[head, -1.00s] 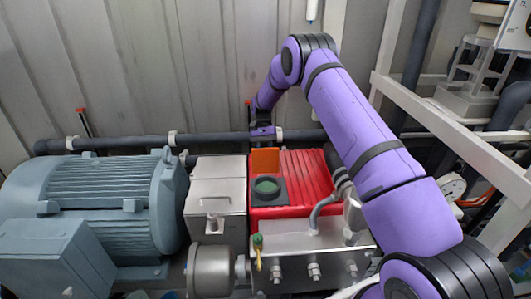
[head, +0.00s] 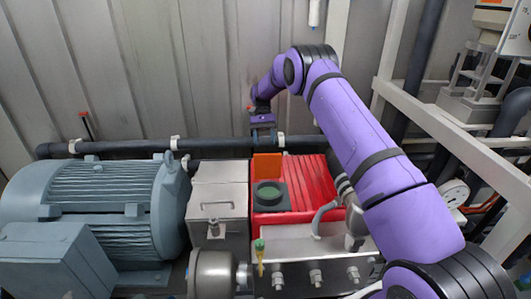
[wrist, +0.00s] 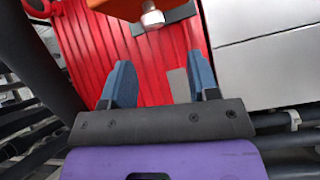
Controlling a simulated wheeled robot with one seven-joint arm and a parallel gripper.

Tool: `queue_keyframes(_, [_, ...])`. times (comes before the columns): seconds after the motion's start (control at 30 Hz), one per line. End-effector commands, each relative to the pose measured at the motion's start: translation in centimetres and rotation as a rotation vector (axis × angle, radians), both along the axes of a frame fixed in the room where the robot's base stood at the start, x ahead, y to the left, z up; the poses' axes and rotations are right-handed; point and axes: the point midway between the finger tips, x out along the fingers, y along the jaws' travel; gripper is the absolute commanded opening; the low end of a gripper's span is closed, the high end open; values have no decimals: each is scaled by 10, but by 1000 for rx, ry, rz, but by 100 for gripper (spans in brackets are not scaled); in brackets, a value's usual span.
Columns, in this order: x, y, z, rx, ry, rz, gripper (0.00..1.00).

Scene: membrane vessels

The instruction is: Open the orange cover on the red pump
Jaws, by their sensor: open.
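The red pump (head: 310,185) stands right of a grey metal box. Its orange cover (head: 267,167) stands upright, raised at the back of a dark square frame with a round green opening (head: 269,194) that lies uncovered. My gripper (head: 263,138) is behind and above the cover, near the back pipe, apart from the cover. In the wrist view, the open, empty blue fingers (wrist: 160,65) are over the ribbed red pump top. The orange cover (wrist: 120,8) shows at the top edge, partly cut off, with a round pale knob beside it.
A large blue-grey motor (head: 100,200) stands at the left, next to the metal box (head: 217,195). A dark pipe (head: 110,147) runs along the back wall. White frame beams (head: 455,140) stand at the right. A yellow-green valve (head: 260,250) is in front.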

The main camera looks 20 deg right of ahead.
Motion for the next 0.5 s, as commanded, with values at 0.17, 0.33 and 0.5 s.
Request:
queue_keyframes(0.17, [15,-4,17,1,0,-1,55])
queue_keyframes(0.33, [22,-5,26,1,0,-1,55])
queue_keyframes(0.5, [23,-6,28,0,1,0,55])
